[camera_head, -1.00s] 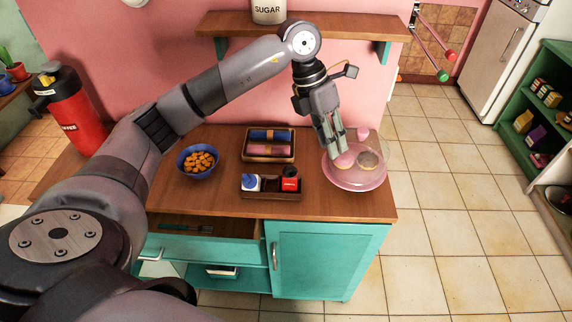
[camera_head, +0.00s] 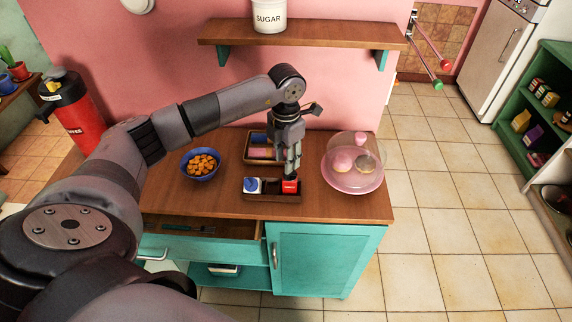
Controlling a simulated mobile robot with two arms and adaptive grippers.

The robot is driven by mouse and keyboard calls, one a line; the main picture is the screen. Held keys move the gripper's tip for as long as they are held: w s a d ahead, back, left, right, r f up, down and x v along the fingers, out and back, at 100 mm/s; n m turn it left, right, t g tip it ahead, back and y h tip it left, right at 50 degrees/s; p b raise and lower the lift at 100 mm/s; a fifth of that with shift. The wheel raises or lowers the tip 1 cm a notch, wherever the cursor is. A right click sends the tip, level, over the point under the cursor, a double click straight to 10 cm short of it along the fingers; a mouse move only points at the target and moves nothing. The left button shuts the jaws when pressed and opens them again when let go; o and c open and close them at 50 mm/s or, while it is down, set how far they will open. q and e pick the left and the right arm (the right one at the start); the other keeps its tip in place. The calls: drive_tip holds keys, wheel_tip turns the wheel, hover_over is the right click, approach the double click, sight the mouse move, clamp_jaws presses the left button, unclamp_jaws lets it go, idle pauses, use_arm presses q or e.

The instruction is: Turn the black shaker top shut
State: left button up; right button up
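The red shaker (camera_head: 290,187) stands at the right end of a small wooden tray (camera_head: 262,198) on the counter. Its black top, seen earlier, is now hidden behind my fingers. My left gripper (camera_head: 291,174) points down with its fingertips at the top of the red shaker. I cannot tell whether the fingers touch or grip the top. My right gripper is not in view.
Behind is another tray (camera_head: 249,155) with rolled cloths. A bowl of orange-brown pieces (camera_head: 201,165) stands left, a pink plate with a clear dome (camera_head: 357,181) right. A shelf (camera_head: 330,34) hangs above.

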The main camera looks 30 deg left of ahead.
use_arm(q)
drive_tip(key=shift+f+p, duration=0.5)
drive_tip(key=shift+f, duration=2)
clamp_jaws()
